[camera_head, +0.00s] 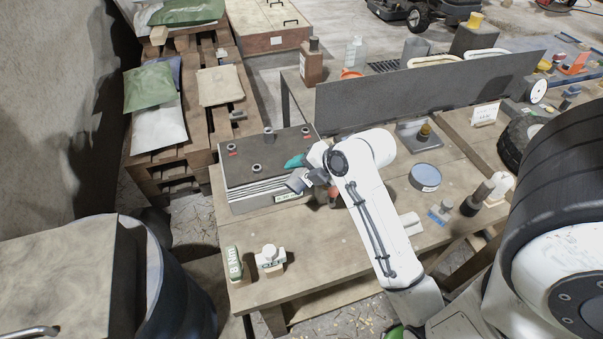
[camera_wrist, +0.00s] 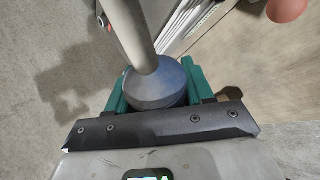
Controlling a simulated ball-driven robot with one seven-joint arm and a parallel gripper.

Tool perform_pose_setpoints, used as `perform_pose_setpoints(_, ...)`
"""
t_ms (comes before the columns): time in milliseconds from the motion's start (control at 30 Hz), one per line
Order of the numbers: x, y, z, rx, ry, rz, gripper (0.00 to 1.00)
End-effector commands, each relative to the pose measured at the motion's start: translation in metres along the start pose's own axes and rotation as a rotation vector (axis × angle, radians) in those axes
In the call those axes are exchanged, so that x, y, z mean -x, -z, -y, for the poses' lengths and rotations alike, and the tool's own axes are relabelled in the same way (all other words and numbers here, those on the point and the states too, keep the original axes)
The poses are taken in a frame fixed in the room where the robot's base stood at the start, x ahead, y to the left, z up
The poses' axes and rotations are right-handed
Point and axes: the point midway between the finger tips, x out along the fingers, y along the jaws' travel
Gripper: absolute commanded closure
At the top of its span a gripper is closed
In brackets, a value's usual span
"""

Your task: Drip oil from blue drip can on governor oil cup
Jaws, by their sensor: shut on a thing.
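In the wrist view my gripper (camera_wrist: 158,98) has its green fingers on both sides of a round blue can (camera_wrist: 165,84). A long pale spout (camera_wrist: 128,30) rises from the can toward the top of the picture. In the head view my gripper (camera_head: 294,162) shows a teal finger beside the right end of a dark-topped box (camera_head: 245,173). The can is hidden there. Small round fittings stand on the box top, one of them at the back (camera_head: 268,132). A brass-coloured fitting (camera_head: 425,131) stands on a metal plate farther right. I cannot tell which is the governor oil cup.
The wooden bench (camera_head: 330,255) has bare room at its front. A green-labelled block (camera_head: 234,263) and a white labelled item (camera_head: 270,258) stand at its front left. A round tin (camera_head: 425,177) sits right of my arm. A dark upright panel (camera_head: 420,85) runs along the back.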

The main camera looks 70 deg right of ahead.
Motion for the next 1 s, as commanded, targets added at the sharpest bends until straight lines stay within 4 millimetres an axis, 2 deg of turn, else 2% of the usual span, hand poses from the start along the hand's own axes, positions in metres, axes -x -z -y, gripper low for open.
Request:
perform_pose_setpoints(433, 0.0003, -0.0008, 0.0002, 0.045, 0.018, 0.044, 0.91)
perform_pose_setpoints(800, -0.0002, -0.0041, 0.0021, 0.286, 0.117, 0.270, 0.91)
perform_pose_setpoints(1000, 0.0018, -0.0066, 0.0009, 0.334, 0.136, 0.323, 0.91)
